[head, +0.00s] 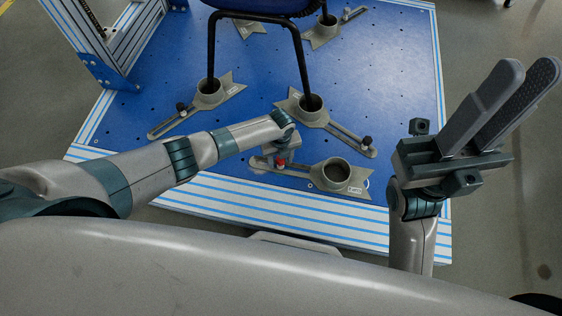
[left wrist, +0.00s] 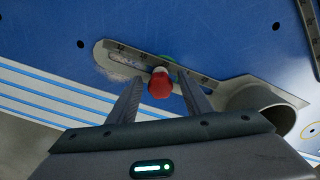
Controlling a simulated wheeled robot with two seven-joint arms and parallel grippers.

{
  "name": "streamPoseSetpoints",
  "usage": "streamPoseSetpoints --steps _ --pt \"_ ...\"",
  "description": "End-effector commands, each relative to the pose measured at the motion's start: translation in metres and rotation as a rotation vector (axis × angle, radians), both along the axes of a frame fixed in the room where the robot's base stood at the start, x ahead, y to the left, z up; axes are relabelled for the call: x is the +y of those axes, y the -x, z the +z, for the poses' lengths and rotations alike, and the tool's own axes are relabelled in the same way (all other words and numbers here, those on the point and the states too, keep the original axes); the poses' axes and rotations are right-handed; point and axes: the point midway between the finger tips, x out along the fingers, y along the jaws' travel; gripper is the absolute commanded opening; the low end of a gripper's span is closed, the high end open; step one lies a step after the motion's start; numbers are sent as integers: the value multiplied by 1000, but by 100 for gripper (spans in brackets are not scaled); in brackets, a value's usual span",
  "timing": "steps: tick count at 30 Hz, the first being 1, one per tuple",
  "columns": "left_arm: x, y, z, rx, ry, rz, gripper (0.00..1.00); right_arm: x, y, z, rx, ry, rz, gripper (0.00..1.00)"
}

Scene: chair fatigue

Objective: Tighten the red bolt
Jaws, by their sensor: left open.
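The red bolt (head: 280,162) stands at a slotted grey bracket on the blue platform, near its front edge. In the left wrist view the red bolt (left wrist: 160,86) lies between the two fingers of my left gripper (left wrist: 160,80), with space on both sides. My left gripper (head: 279,157) is open, pointing down over the bolt, and its arm partly hides the bracket in the head view. The bracket (left wrist: 200,80) has a scale along its slot and a round cup at its right end. My right gripper (head: 528,75) is raised at the right, open and empty.
A blue chair (head: 262,8) with black legs stands in grey cup brackets with black knobs behind my left gripper. An aluminium frame (head: 105,45) rises at the back left. The blue platform (head: 400,80) is bare at the right.

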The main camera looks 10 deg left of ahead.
Motion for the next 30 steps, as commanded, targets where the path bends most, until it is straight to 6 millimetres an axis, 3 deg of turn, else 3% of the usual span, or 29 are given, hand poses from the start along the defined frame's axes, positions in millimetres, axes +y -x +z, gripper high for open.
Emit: streamPoseSetpoints --steps 10,23,30 --pt "-1 0 2 0 0 299 45 0 0 15 0 0 0 22" --pt "-1 0 1 0 0 354 45 0 0 16 0 0 0 22" --pt "-1 1 2 2 0 569 45 0 0 26 0 0 0 22"
